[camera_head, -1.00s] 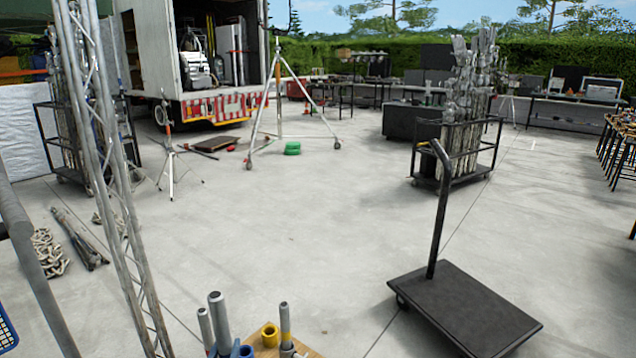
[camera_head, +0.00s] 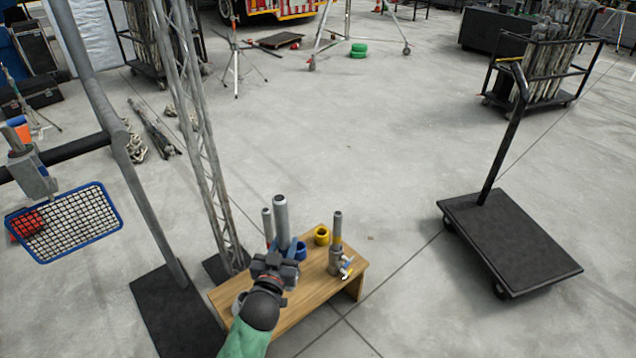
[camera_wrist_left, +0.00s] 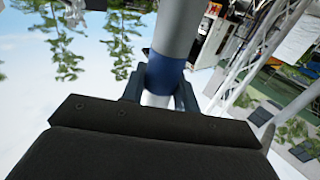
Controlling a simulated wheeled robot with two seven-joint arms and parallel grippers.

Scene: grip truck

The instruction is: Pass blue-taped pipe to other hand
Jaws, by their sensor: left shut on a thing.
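The blue-taped pipe (camera_head: 281,215) is a thick grey tube standing upright over the wooden bench. My left gripper (camera_head: 275,265) is shut on it low down, its dark body hiding the pipe's lower end. In the left wrist view the pipe (camera_wrist_left: 180,25) runs between the two fingers (camera_wrist_left: 159,92), with its blue tape band (camera_wrist_left: 167,67) right at the fingers. I cannot tell whether the pipe still touches the bench. My right gripper is in no view.
The wooden bench (camera_head: 325,285) also holds a thinner pipe (camera_head: 267,222), a yellow-taped pipe (camera_head: 337,228) in a metal holder, a yellow ring (camera_head: 321,236) and a blue ring (camera_head: 300,250). A lattice truss (camera_head: 205,150) rises to the left. A flat black cart (camera_head: 510,240) stands right.

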